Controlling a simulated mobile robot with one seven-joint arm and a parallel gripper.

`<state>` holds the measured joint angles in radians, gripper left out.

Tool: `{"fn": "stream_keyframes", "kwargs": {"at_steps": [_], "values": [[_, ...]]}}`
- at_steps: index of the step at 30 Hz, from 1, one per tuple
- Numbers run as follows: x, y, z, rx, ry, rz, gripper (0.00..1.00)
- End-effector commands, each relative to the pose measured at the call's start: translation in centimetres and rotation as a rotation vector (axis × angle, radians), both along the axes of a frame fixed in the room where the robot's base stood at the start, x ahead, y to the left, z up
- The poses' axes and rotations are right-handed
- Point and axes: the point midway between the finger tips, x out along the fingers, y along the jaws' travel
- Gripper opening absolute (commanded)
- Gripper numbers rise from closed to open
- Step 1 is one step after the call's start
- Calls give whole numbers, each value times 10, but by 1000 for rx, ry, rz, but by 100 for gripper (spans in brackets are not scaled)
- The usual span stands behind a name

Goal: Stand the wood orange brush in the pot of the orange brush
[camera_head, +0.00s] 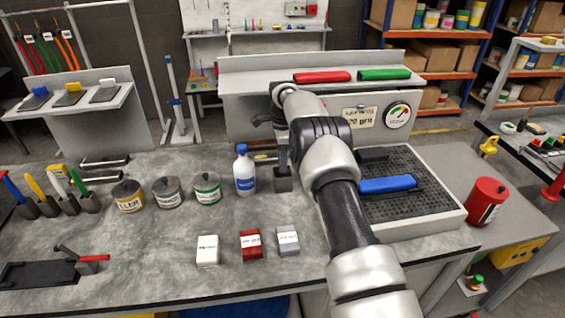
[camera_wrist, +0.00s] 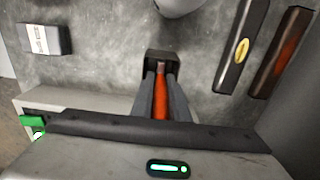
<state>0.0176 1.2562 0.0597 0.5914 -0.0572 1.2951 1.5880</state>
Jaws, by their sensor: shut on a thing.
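The orange brush (camera_wrist: 161,102) is between the fingers of my gripper (camera_wrist: 161,88), which is shut on it. Its far end lines up with a dark pot (camera_wrist: 162,56) in the wrist view. I cannot tell whether that end is inside the pot or just above it. In the head view, a dark pot (camera_head: 283,184) stands on the grey bench, right of the white bottle. My gripper (camera_head: 283,158) is just above this pot, partly hidden by my arm. The brush is not clearly visible there.
The white bottle (camera_head: 244,170) stands close left of the pot, with several cans farther left. Other brushes, including a green one (camera_head: 80,180), stand in pots at far left. Small labelled blocks, one red (camera_head: 251,246), sit in front. A black grate (camera_head: 410,202) lies right.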

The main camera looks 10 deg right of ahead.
Motion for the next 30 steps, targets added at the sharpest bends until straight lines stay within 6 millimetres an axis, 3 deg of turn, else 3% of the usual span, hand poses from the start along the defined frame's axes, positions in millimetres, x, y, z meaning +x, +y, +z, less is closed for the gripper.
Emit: {"fn": "stream_keyframes", "kwargs": {"at_steps": [2, 3, 6, 17, 20, 30], "values": [[0, 0, 0, 0, 0, 0, 0], [0, 0, 0, 0, 0, 0, 21], [0, 0, 0, 0, 0, 0, 36], [1, 0, 5, 0, -2, 0, 36], [1, 0, 18, 0, -5, 0, 36], [1, 0, 90, 0, -3, -1, 36]]}}
